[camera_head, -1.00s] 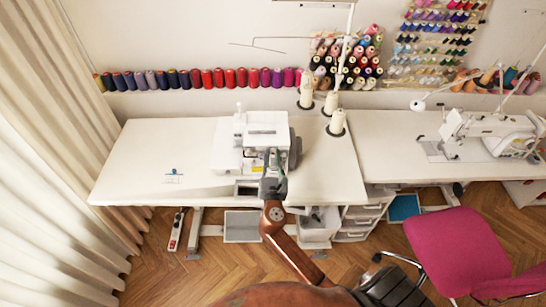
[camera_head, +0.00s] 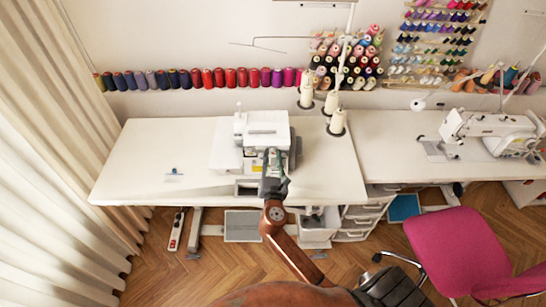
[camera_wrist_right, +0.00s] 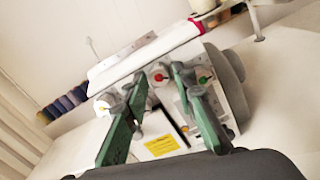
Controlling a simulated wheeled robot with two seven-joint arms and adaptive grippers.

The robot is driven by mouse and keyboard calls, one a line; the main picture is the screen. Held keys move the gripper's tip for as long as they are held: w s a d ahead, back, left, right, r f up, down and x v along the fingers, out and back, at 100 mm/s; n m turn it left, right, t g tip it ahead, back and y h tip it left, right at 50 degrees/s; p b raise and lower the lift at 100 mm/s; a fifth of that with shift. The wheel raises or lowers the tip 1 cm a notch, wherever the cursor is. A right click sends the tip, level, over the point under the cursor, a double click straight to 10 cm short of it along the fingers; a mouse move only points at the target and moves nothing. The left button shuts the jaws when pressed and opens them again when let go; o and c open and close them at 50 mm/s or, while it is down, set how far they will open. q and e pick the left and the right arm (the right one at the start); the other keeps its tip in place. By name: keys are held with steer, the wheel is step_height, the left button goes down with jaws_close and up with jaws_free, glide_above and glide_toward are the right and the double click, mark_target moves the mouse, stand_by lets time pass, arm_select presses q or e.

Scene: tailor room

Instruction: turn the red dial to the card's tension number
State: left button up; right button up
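The white sewing machine (camera_head: 262,134) stands on the white table. In the right wrist view, the red dial (camera_wrist_right: 159,77) is on its front, between a green-centred dial (camera_wrist_right: 203,78) and an orange-marked dial (camera_wrist_right: 102,108). My right gripper (camera_head: 271,153) is at the machine's front. In the right wrist view, its green fingers (camera_wrist_right: 159,73) are open, one on each side of the red dial. I cannot tell whether they touch it. A small card in a blue holder (camera_head: 174,173) is on the table to the left; its number is too small to read. My left gripper is not in view.
The white table (camera_head: 135,155) is mostly clear left of the machine. Thread cones (camera_head: 336,121) stand behind it at right. A second sewing machine (camera_head: 492,132) is on the right-hand table. A pink chair (camera_head: 457,250) is at the lower right.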

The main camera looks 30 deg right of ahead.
steer(key=v, duration=1.2)
steer(key=shift+f, duration=0.1)
